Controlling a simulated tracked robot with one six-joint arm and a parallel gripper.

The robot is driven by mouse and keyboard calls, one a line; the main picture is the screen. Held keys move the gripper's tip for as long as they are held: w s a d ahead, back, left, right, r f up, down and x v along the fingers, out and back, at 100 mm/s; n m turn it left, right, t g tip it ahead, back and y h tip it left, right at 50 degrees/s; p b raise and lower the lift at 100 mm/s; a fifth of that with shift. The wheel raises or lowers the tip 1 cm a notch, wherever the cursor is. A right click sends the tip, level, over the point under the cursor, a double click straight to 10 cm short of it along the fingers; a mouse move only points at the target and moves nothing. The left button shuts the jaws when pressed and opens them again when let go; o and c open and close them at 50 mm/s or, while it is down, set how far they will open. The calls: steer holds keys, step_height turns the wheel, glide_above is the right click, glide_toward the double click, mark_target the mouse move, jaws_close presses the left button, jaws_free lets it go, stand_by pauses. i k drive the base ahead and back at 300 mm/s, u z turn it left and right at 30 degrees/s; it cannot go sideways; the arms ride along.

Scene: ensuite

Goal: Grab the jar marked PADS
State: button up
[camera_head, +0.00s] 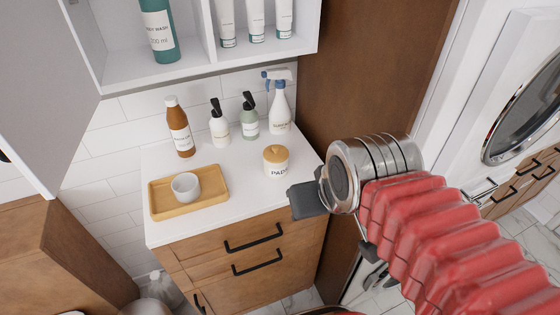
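The jar marked PADS (277,166) is a small white jar with a round tan lid. It stands upright on the white counter top, near its right side. My arm comes in from the lower right, and my gripper (307,200) shows as a dark grey block by the counter's right edge. It is to the right of the jar and nearer to me, apart from it in the picture. The fingertips are seen end-on and partly behind the wrist, so I cannot tell whether they are open.
Behind the jar stand a spray bottle (280,108), a green pump bottle (250,120), a white pump bottle (219,127) and a brown bottle (180,130). A wooden tray (215,203) with a grey cup (186,186) is left. An open cabinet (193,70) overhangs the back.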

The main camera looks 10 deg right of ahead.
mark_target(274, 172)
steer(key=k, duration=1.3)
steer(key=u, duration=0.25)
steer(key=i, duration=0.5)
steer(key=u, duration=0.75)
steer(key=i, duration=0.65)
steer(key=u, duration=0.3)
